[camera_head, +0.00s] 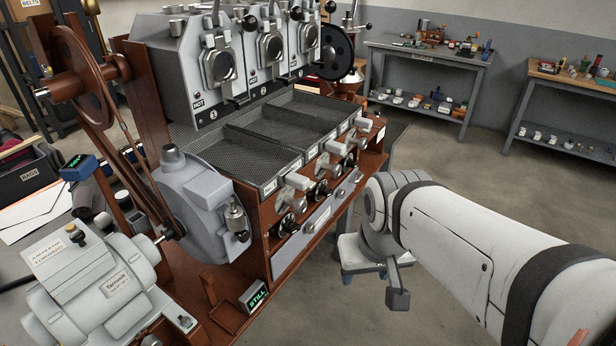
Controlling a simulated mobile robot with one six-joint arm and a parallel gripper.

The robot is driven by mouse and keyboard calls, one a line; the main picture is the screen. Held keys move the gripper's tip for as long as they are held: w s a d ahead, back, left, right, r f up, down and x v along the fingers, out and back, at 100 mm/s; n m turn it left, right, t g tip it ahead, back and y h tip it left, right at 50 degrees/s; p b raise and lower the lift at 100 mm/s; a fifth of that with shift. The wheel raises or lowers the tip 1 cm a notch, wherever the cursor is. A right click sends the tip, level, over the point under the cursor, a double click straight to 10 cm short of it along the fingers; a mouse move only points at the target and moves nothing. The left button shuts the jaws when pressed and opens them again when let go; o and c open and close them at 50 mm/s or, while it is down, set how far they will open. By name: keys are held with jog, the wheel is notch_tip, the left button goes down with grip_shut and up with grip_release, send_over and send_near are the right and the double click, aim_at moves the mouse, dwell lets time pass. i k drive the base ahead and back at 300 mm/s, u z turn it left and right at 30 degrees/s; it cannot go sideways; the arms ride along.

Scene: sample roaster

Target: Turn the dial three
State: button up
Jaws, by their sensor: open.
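The roaster (270,215) has a wooden front with a row of small dark round dials. The nearest dial (287,224) is at the left, the middle dial (321,190) is further along, and the far dial (350,160) is at the right end. I cannot read numbers on the dials, and their pointers are too small to tell. Pale handles stick out above them. My gripper (364,277) hangs in front of the roaster, right of the dials and apart from them. Its two blue-tipped fingers are spread and hold nothing I can see. My arm comes in from the right.
A crank wheel and grey housing (200,205) stand at the left, with a motor (95,285) in front. A green-lit sign (257,296) reads STILL. Mesh trays (300,120) lie above the dials. Workbenches stand at the back right. Open floor surrounds my arm.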

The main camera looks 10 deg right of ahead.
aim_at(362, 144)
jog(key=u, duration=1)
jog(key=k, duration=1.3)
jog(key=z, duration=0.3)
jog(key=i, duration=1)
jog(key=z, duration=0.05)
